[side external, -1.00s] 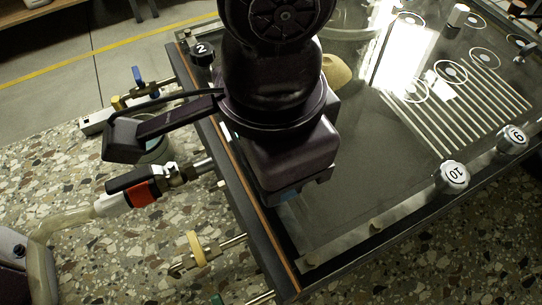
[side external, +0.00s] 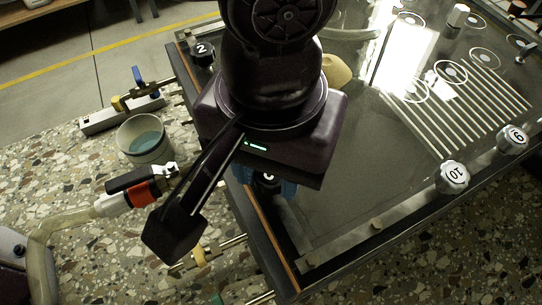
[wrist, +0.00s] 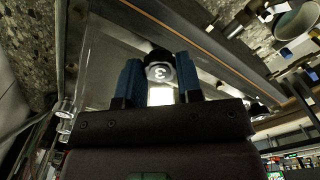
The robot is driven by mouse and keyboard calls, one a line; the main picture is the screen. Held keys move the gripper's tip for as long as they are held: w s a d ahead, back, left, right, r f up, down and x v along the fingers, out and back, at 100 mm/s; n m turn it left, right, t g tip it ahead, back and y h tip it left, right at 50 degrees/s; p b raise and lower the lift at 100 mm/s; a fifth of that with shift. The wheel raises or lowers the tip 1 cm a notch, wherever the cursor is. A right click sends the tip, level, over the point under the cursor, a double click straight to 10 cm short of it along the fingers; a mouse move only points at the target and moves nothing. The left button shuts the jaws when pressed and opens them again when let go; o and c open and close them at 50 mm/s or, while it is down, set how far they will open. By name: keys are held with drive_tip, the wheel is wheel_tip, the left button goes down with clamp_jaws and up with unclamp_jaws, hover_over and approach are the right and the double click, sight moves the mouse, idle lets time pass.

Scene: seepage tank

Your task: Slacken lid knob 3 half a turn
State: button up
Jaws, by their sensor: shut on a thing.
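Lid knob 3 (wrist: 159,72) is a dark knob with a pale top marked "3", near the edge of the tank lid. In the wrist view it sits between the two blue fingers of my gripper (wrist: 157,78), which is shut on it. In the side external view only a small dark part of knob 3 (side external: 268,179) shows beneath my wrist, with the blue fingers of my gripper (side external: 266,182) on either side. The rest of the knob is hidden there.
Knob 2 (side external: 202,52) stands at the lid's far left corner, and knobs 10 (side external: 452,177) and 9 (side external: 512,138) along the right edge. A valve with an orange body (side external: 140,192) and a cup of bluish liquid (side external: 147,139) are left of the tank.

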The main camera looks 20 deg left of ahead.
drive_tip(key=shift+r, duration=0.1)
idle(0.3)
drive_tip(key=o, duration=0.9)
drive_tip(key=shift+o, duration=0.2)
wheel_tip(320, 180, up, 13)
idle(0.4)
